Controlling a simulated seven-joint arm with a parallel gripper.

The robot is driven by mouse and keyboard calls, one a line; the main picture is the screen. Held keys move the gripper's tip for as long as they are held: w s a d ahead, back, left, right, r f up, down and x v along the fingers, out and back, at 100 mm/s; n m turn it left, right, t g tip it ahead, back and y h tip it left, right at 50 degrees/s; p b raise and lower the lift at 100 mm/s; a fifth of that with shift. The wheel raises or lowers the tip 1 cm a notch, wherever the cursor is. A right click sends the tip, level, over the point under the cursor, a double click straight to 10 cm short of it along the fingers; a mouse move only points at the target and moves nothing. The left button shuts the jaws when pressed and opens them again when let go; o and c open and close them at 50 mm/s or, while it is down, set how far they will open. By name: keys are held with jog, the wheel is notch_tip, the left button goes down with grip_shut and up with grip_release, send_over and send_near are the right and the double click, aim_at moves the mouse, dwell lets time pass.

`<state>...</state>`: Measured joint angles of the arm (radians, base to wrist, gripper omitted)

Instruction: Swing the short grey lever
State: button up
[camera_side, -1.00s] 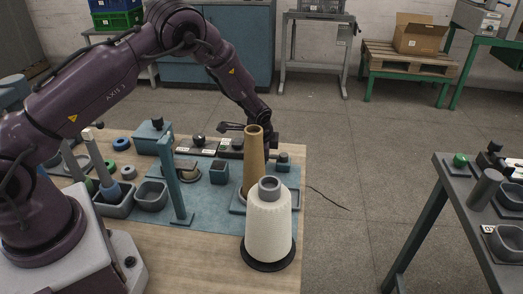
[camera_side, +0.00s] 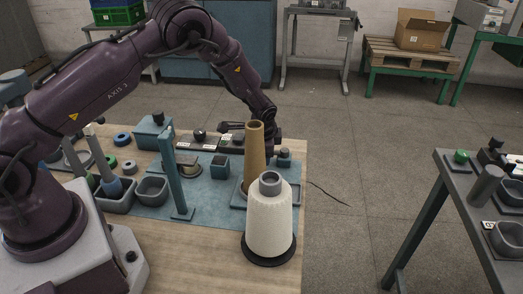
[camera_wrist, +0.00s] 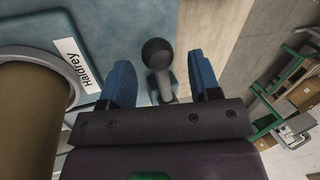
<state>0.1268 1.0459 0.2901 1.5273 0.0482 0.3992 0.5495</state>
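In the wrist view, the short grey lever (camera_wrist: 160,72) has a dark round knob and a grey stem on a blue-grey base. It shows between the two blue fingers of my gripper (camera_wrist: 161,77). The fingers are apart on either side of it, with a gap to each. In the side view, my gripper (camera_side: 268,141) is low at the far right of the bench, behind the brown cone. Its fingertips are hard to make out there. A small dark-topped post (camera_side: 285,154), seemingly the lever, stands just right of the cone.
A white yarn cone (camera_side: 269,222) stands in front. A teal post (camera_side: 178,180) stands left. The bench's right edge is near.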

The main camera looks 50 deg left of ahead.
notch_tip(320, 180, up, 12)
jog(key=d, duration=0.1)
jog(key=shift+s+d, duration=0.15)
jog(key=shift+s, duration=0.3)
dwell(0.3)
jog(key=s+d+r+n+t+h, duration=0.1)
jog(key=s+d+r+n, duration=0.1)
jog(key=s+r, duration=0.5)
jog(key=s+d+r+n+t+h, duration=0.1)
jog(key=s+d+r+n, duration=0.1)
jog(key=s+r, duration=0.5)
jog(key=s+d+r+n, duration=0.1)
jog(key=s+r, duration=0.2)
jog(key=s, duration=0.4)
jog(key=s+d+r+n+t+h, duration=0.1)
jog(key=s+r, duration=0.2)
jog(key=s, duration=0.4)
jog(key=shift+s+d+r+n, duration=0.15)
jog(key=shift+s+d+n, duration=0.1)
jog(key=shift+d+n, duration=0.15)
